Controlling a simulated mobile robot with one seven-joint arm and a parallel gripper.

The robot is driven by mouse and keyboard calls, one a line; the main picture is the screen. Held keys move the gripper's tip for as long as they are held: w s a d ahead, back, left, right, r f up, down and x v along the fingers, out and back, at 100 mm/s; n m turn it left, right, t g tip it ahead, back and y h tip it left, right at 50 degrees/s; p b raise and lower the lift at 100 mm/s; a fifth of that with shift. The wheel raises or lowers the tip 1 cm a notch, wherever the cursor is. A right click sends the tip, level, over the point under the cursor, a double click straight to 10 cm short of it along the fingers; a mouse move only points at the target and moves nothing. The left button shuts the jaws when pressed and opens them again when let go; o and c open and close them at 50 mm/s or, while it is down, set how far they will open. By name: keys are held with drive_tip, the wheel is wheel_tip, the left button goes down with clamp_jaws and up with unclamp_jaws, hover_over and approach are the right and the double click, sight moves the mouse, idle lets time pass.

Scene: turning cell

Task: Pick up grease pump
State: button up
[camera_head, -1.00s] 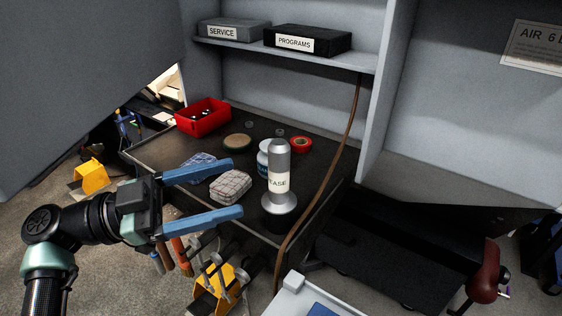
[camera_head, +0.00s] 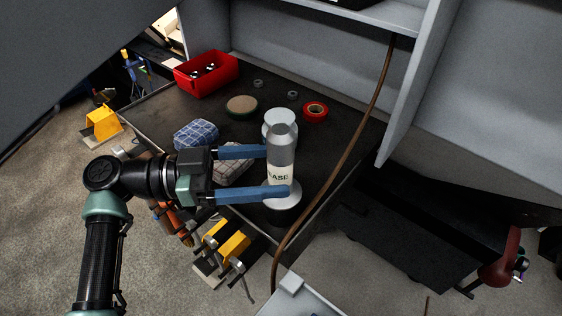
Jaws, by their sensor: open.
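The grease pump (camera_head: 280,160) is a grey and silver cylinder with a label reading "ASE" and a wide silver foot. It stands upright near the front corner of the dark bench top (camera_head: 335,165). My gripper (camera_head: 279,170) is open, with its two blue fingers reaching in from the left. In the picture the fingertips overlap the pump, the lower one in front of its base and the upper one beside its upper body. I cannot tell whether either finger touches it. Part of the pump's lower body is hidden by the lower finger.
A pale jar (camera_head: 275,117) stands right behind the pump. Folded cloths (camera_head: 196,133) lie left of it. A red bin (camera_head: 207,73), a round tin (camera_head: 241,106) and red tape (camera_head: 315,112) sit farther back. A brown cable (camera_head: 345,148) hangs across the bench's right side.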

drive_tip(key=shift+w+d+p, duration=0.25)
drive_tip(key=shift+d, duration=1.1)
drive_tip(key=shift+w+d+p, duration=0.25)
drive_tip(key=shift+d, duration=1.05)
clamp_jaws()
